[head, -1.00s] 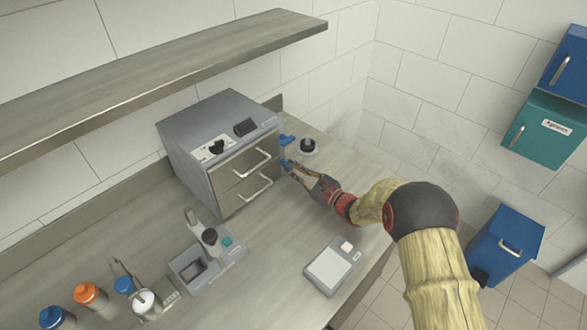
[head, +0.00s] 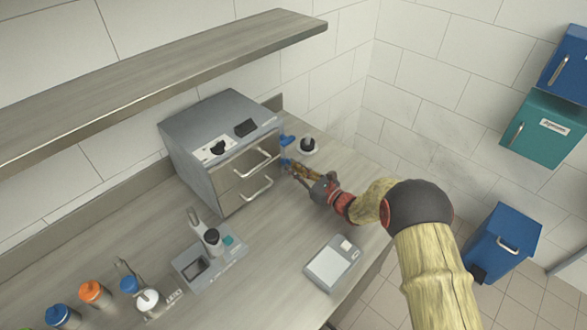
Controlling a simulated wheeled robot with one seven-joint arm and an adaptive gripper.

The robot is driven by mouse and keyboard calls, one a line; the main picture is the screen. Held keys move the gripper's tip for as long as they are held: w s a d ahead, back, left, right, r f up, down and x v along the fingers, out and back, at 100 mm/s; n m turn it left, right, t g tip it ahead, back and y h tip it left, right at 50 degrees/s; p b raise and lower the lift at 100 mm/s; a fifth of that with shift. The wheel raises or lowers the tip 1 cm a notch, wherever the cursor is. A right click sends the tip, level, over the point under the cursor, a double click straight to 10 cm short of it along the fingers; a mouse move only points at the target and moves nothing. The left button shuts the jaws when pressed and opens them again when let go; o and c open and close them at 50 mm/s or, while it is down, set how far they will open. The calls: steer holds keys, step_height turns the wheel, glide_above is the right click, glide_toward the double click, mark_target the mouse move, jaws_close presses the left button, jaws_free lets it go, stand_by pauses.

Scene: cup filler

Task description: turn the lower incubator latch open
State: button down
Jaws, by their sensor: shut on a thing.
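The grey incubator (head: 203,181) stands at the back of the counter, with two drawer fronts that each have a metal handle. Two blue latches sit at the right edge of its front. The upper latch (head: 287,140) is in plain view. The lower latch (head: 285,162) is partly covered by my gripper. My gripper (head: 290,168) reaches in from the right, and its fingers are shut on the lower latch. How far the lower latch is turned cannot be made out at this size.
A small dark-capped item (head: 307,145) stands close behind my gripper. A scale (head: 333,262) lies near the counter's front edge, and a device (head: 208,259) stands left of it. Bottles (head: 95,293) stand at lower left. A shelf (head: 170,78) overhangs the back.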

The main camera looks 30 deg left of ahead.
steer(key=shift+d+f, duration=0.1)
steer(key=shift+f, duration=0.1)
steer(key=c, duration=1.9)
jaws_free()
steer(key=shift+r, duration=0.1)
steer(key=v, duration=1.2)
steer(key=shift+r, duration=0.1)
